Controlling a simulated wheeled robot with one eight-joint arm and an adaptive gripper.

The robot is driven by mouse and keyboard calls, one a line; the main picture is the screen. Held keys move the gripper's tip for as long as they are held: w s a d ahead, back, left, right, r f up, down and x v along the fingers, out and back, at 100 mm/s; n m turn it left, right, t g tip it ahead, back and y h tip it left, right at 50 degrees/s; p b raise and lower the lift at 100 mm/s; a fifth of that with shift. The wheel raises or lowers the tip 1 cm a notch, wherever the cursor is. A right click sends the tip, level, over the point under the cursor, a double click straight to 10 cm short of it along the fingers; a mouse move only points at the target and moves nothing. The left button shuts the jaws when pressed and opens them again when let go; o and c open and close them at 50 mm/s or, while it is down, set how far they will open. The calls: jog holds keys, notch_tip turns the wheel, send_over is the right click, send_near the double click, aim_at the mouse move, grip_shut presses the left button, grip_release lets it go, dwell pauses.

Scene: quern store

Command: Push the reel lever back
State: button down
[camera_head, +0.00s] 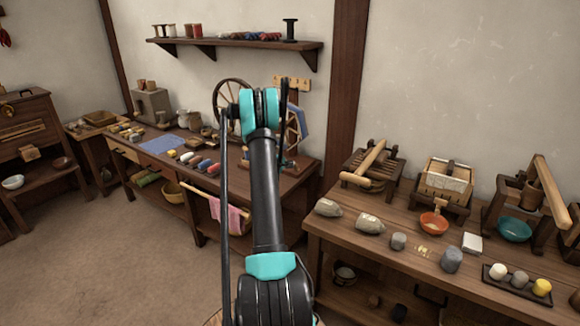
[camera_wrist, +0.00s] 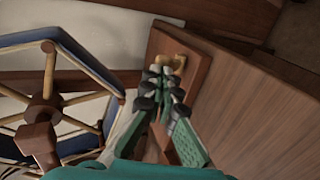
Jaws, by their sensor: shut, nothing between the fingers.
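The reel (camera_wrist: 42,105) shows at the left of the wrist view as a wooden spoked wheel with dark blue bands round it. In the head view the reel (camera_head: 299,128) is partly hidden behind my arm on the long back table. My gripper (camera_wrist: 160,77) is shut and empty in the wrist view, to the right of the reel. Its fingertips are over a brown wooden board, close to a small brass-coloured knob (camera_wrist: 176,64). I cannot tell whether they touch it, or whether the knob belongs to the lever. The gripper is not clear in the head view.
The back table (camera_head: 290,180) holds a blue cloth (camera_head: 162,144) and several coloured rolls left of my arm. A second table (camera_head: 405,258) at right carries presses, bowls and jars. A shelf (camera_head: 235,42) hangs above. The floor at left is clear.

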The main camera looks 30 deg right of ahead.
jog(key=shift+w+d+r+y, duration=0.15)
jog(key=shift+d+r+y, duration=0.25)
jog(key=shift+y, duration=0.3)
jog(key=d+g+y, duration=0.1)
jog(key=w+d+r+y, duration=0.1)
jog(key=y, duration=0.1)
jog(key=d+g+y, duration=0.1)
jog(key=y, duration=0.1)
jog(key=shift+w+d+r+g, duration=0.25)
jog(key=shift+d+r+g, duration=0.05)
jog(key=shift+d, duration=0.05)
jog(key=shift+w+d, duration=0.25)
jog(key=shift+d, duration=0.25)
jog(key=shift+w+d, duration=0.2)
jog(key=shift+d, duration=0.3)
jog(key=shift+r, duration=0.1)
jog(key=shift+r, duration=0.7)
jog(key=v, duration=1.2)
